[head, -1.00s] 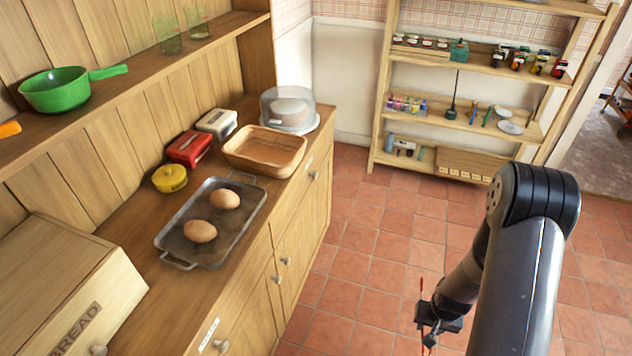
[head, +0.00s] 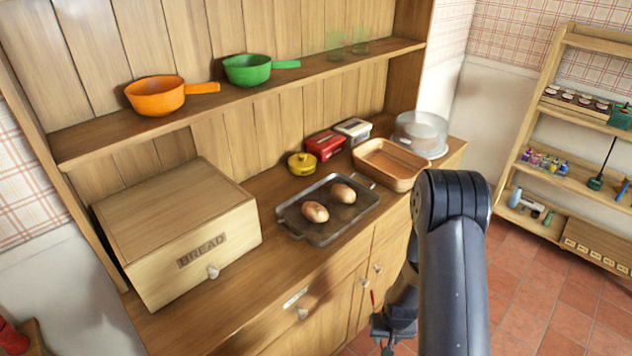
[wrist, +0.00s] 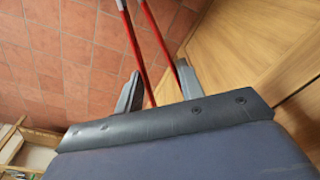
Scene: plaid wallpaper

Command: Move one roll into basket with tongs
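Two brown rolls, one front left (head: 315,212) and one back right (head: 343,193), lie on a dark metal tray (head: 326,238) on the wooden counter. The empty wicker basket (head: 386,182) stands on the counter just right of the tray. My gripper (head: 394,326) is low in front of the counter, partly hidden by my arm. In the wrist view, my gripper (wrist: 158,92) has the red tongs (wrist: 133,42) between its fingers.
A wooden bread box (head: 185,240) stands left of the tray. A yellow pot (head: 301,164), a red container (head: 324,144) and a white one (head: 353,129) stand behind. A clear-domed dish (head: 420,135) is beyond the basket. The shelf (head: 220,100) overhangs the counter's back.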

